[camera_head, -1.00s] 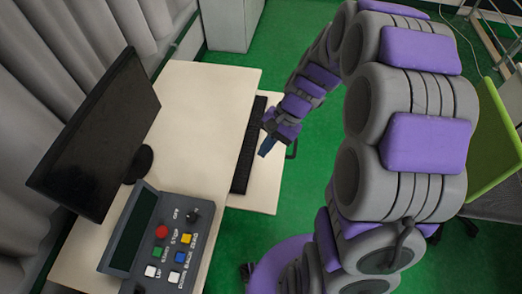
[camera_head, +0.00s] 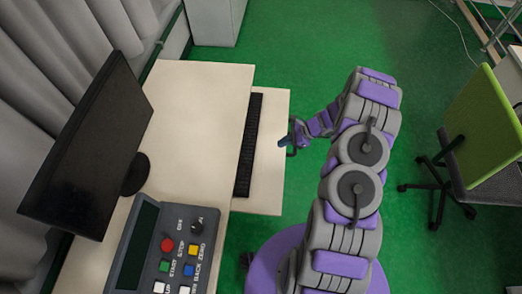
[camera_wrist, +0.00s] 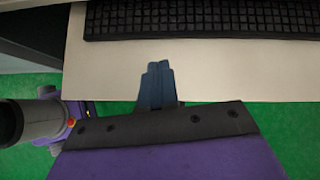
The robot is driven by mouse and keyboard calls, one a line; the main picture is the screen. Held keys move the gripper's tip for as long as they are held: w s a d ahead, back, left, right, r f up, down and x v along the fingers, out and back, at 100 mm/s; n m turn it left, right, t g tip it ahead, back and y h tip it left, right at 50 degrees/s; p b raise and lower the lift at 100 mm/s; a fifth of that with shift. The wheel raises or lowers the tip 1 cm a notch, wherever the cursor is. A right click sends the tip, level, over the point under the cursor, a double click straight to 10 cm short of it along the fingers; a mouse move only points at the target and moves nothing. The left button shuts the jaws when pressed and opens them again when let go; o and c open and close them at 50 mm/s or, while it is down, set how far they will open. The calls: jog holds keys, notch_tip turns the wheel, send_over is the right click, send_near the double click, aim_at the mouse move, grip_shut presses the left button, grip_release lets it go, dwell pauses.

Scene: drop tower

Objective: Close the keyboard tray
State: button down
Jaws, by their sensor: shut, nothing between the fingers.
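The keyboard tray (camera_head: 268,192) is a pale board that sticks out from the right side of the desk (camera_head: 203,110). A black keyboard (camera_head: 248,150) lies on it, partly under the desk's edge. In the wrist view the tray's front edge (camera_wrist: 230,88) runs across the picture, with the keyboard (camera_wrist: 200,18) behind it. My gripper (camera_head: 287,142) is at the tray's outer edge, around the middle of its length. Its blue fingers (camera_wrist: 158,82) are together and empty, and overlap the tray's edge in the wrist view. I cannot tell whether they touch the tray.
A monitor (camera_head: 90,145) and a control box with coloured buttons (camera_head: 160,250) stand on the desk. A green-backed chair (camera_head: 485,125) is at the right. A pale cabinet (camera_head: 214,20) stands at the back.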

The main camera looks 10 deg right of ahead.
aim_at(242, 153)
jog(key=shift+m+t, duration=0.3)
jog(key=shift+m, duration=0.6)
jog(key=a+f, duration=0.1)
jog(key=f, duration=0.3)
jog(key=w+a+f+b, duration=0.1)
jog(key=a+f, duration=0.1)
jog(key=f, duration=0.2)
jog(key=w+a+f+b, duration=0.1)
jog(key=f, duration=0.3)
jog(key=shift+w+a+f, duration=0.1)
jog(key=shift+a, duration=0.25)
jog(key=shift+w+a+b, duration=0.2)
jog(key=shift+w+a, duration=0.05)
jog(key=shift+a, duration=0.35)
jog(key=shift+w+a+b, duration=0.15)
jog(key=shift+w+a, duration=0.1)
jog(key=shift+a, duration=0.3)
jog(key=shift+w+a, duration=0.25)
jog(key=shift+a, duration=0.5)
jog(key=shift+a, duration=0.15)
jog(key=w+a, duration=0.1)
jog(key=a, duration=0.4)
jog(key=w+a, duration=0.1)
jog(key=a, duration=0.2)
jog(key=shift+w, duration=0.3)
jog(key=shift+d, duration=0.1)
